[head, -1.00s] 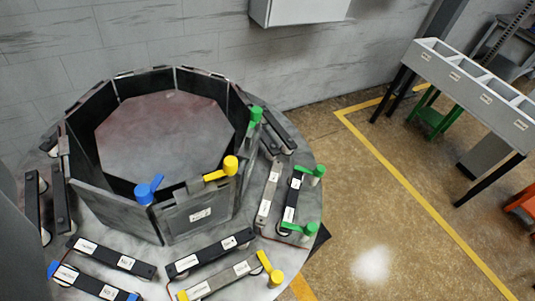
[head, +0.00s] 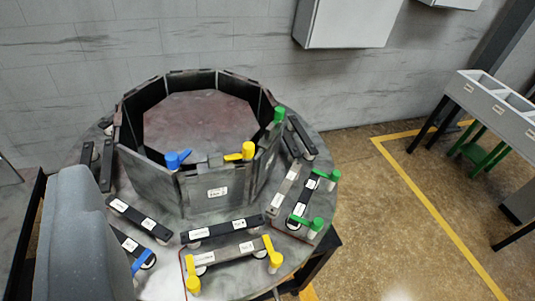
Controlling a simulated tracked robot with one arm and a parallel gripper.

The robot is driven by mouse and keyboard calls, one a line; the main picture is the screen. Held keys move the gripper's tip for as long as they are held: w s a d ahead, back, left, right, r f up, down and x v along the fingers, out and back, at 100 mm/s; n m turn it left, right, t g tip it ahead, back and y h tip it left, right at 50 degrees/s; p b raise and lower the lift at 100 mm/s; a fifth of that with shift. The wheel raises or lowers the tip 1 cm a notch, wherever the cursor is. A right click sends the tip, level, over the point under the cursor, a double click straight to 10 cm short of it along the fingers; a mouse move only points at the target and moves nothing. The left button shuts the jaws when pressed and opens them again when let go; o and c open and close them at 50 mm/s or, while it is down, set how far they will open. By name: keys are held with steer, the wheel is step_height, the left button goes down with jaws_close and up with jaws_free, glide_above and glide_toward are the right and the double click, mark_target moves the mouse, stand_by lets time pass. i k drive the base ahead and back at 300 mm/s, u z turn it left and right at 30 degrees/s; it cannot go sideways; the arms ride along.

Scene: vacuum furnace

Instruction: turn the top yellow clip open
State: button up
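The top yellow clip (head: 246,151) sits on the upper rim of the dark octagonal ring, at the front right. Its round knob is at the right end and its arm lies along the rim to the left. A blue clip (head: 177,159) is on the rim to its left and a green clip (head: 279,115) is to its right. Two lower yellow clips (head: 273,256) (head: 192,279) hold a bar at the front of the round table. My gripper is not in view.
The round grey table (head: 163,205) carries the ring (head: 205,188) and several labelled bars. A grey rounded body (head: 85,235) blocks the lower left. A wall cabinet (head: 347,22) hangs behind. A bin rack (head: 497,115) stands right. The floor (head: 390,215) between is open.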

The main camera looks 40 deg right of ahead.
mark_target(249, 149)
steer(key=u, duration=0.15)
steer(key=i, duration=0.95)
steer(key=z, duration=0.1)
